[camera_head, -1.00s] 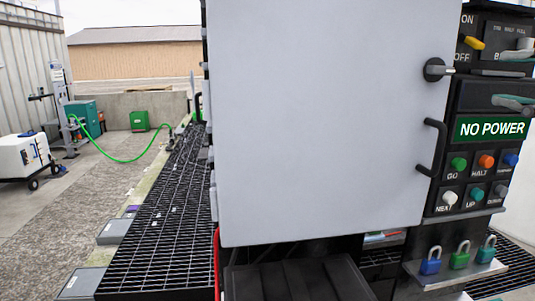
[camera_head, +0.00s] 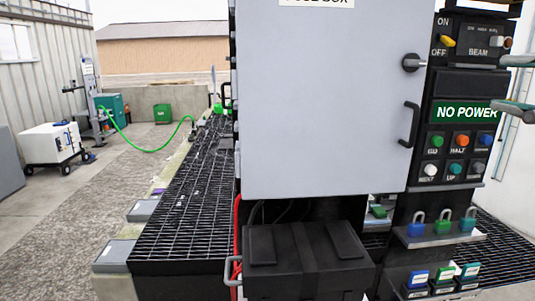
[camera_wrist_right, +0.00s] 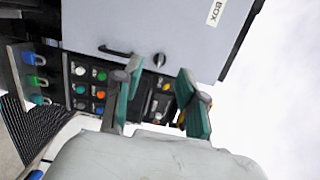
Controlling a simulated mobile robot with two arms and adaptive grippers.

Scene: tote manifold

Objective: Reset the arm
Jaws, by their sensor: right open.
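My right gripper (camera_head: 506,82) comes in at the right edge of the head view, with two teal finger pads apart and nothing between them. It is in front of the control panel (camera_head: 465,130), partly cut off by the picture edge. In the right wrist view the open gripper (camera_wrist_right: 160,88) faces the panel's buttons and the grey fuse box door (camera_wrist_right: 150,30). In the head view the fuse box door (camera_head: 320,110) is shut, with a black handle (camera_head: 411,125). I see no contact between the fingers and the panel. My left gripper does not show.
A "NO POWER" display (camera_head: 466,112) sits above several coloured buttons. Padlocks (camera_head: 443,224) stand on a shelf below. A black case (camera_head: 305,260) is under the fuse box. A grating walkway (camera_head: 190,200) runs left of it. A white wheeled cart (camera_head: 52,143) stands far left on open ground.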

